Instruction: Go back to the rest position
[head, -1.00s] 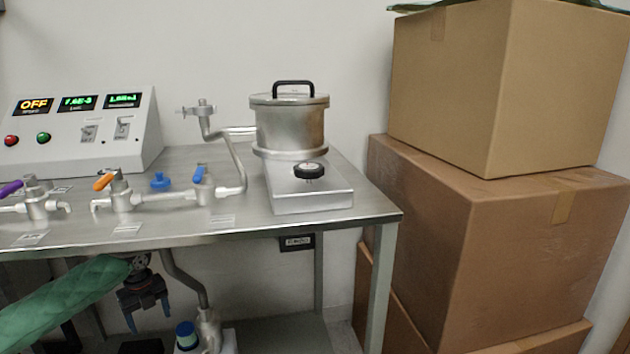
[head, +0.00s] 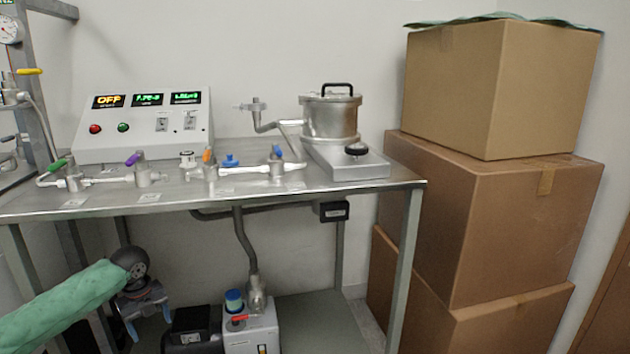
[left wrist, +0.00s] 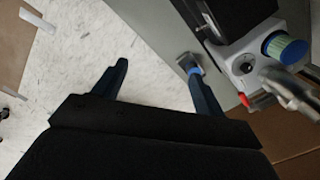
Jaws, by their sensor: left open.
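My left gripper (head: 150,330) hangs below the front edge of the steel table, on an arm in a green sleeve. Its fingers are apart with nothing between them. In the left wrist view my left gripper (left wrist: 158,85) also shows open, over the pale speckled floor and the lower shelf's edge. It is apart from the pump (head: 250,331), which stands to its right on the lower shelf. My right gripper is not in view.
The steel table (head: 330,190) carries a control box (head: 140,125), a metal chamber (head: 330,120) and several valves. Stacked cardboard boxes (head: 490,215) stand on the right. A dark box (head: 195,330) sits beside the pump. Floor (left wrist: 60,85) is clear below the gripper.

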